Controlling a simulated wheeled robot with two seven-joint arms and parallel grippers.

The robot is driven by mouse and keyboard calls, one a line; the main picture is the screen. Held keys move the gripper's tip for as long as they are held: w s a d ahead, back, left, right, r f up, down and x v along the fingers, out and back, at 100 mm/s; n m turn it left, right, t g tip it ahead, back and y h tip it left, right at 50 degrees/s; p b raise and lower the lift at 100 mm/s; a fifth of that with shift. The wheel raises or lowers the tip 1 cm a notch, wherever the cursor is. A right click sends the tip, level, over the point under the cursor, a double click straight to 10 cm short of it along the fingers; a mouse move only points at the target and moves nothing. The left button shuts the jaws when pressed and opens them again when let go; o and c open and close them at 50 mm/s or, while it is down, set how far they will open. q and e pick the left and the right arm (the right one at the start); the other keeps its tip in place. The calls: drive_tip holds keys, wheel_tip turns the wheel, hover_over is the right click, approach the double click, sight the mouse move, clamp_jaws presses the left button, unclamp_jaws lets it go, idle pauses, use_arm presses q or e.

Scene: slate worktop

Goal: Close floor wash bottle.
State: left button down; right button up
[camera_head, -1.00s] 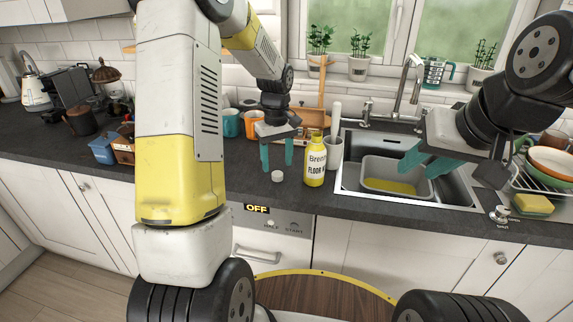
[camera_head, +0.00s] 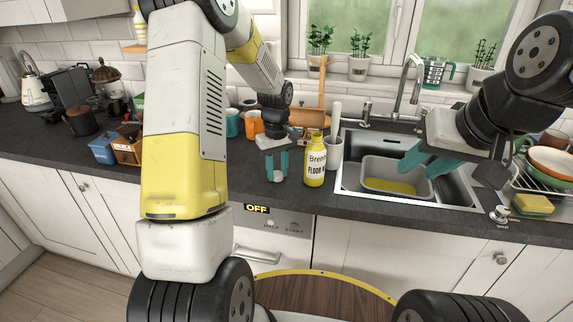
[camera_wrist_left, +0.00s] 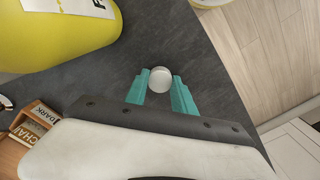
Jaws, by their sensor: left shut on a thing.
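The yellow floor wash bottle (camera_head: 315,168) stands upright on the worktop, left of the sink. The small white cap (camera_head: 277,177) is at the worktop just left of the bottle. My left gripper (camera_head: 277,170) points down and is shut on the cap, which shows between its teal fingertips in the left wrist view (camera_wrist_left: 160,80). My right gripper (camera_head: 420,160) hangs over the sink, its teal fingers close together; its opening is unclear.
The sink (camera_head: 350,190) with a grey tub lies right of the bottle. Teal and orange mugs (camera_head: 254,124) are behind my left gripper. The worktop's front edge is close to the cap.

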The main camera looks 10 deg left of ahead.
sight(278, 175)
use_arm(q)
drive_tip(key=shift+r, duration=0.45)
drive_tip(key=r, duration=0.2)
drive_tip(key=shift+s+d+r, duration=0.15)
drive_tip(key=shift+s+r, duration=0.1)
drive_tip(key=shift+r, duration=0.15)
drive_tip(key=s+d, duration=0.3)
drive_tip(key=s, duration=0.4)
drive_tip(key=s+d+r, duration=0.1)
drive_tip(key=s+d, duration=0.2)
drive_tip(key=s, duration=0.4)
drive_tip(key=shift+r, duration=0.15)
drive_tip(key=shift+s, duration=0.1)
use_arm(e)
drive_tip(key=shift+o, duration=0.2)
